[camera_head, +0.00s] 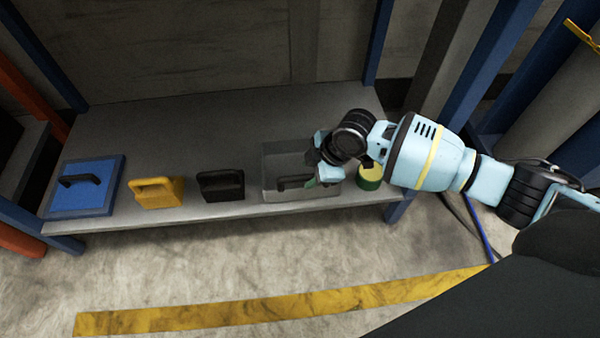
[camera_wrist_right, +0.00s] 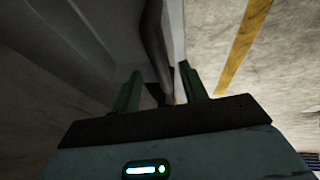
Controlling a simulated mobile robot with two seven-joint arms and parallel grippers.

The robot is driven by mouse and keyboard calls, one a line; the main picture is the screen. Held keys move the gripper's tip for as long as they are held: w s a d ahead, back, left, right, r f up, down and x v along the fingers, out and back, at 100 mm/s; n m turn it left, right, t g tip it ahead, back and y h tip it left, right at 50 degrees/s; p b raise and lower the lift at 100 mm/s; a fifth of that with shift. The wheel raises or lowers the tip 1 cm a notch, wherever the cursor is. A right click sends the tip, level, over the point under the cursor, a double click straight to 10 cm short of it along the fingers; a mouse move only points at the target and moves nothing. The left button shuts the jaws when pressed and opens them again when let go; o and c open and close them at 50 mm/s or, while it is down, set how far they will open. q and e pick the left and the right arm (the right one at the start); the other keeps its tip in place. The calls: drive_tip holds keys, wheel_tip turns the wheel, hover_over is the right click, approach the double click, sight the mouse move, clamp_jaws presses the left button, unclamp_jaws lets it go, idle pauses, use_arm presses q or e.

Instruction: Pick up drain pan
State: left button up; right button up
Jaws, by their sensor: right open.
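A grey pan with a black handle, which I take to be the drain pan (camera_head: 273,163), sits on the right part of the grey shelf (camera_head: 200,125). My right gripper (camera_head: 318,174) is open at the right end of its handle. In the right wrist view, the open fingers of the right gripper (camera_wrist_right: 160,88) point at the dark handle (camera_wrist_right: 154,45), which shows between them. I cannot tell whether they touch it. The pan's grey wall (camera_wrist_right: 110,35) fills the area left of the handle. My left gripper is not in view.
A black handled block (camera_head: 221,187), a yellow handled block (camera_head: 157,193) and a blue square with a handle (camera_head: 100,200) stand left of the pan. A green and yellow round item (camera_head: 370,176) is close to my right gripper. Blue posts (camera_head: 377,45) rise behind.

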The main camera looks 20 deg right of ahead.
sight(307, 176)
drive_tip(key=b+x, duration=0.2)
drive_tip(key=x, duration=0.2)
drive_tip(key=shift+f, duration=0.2)
idle(0.6)
clamp_jaws()
idle(1.4)
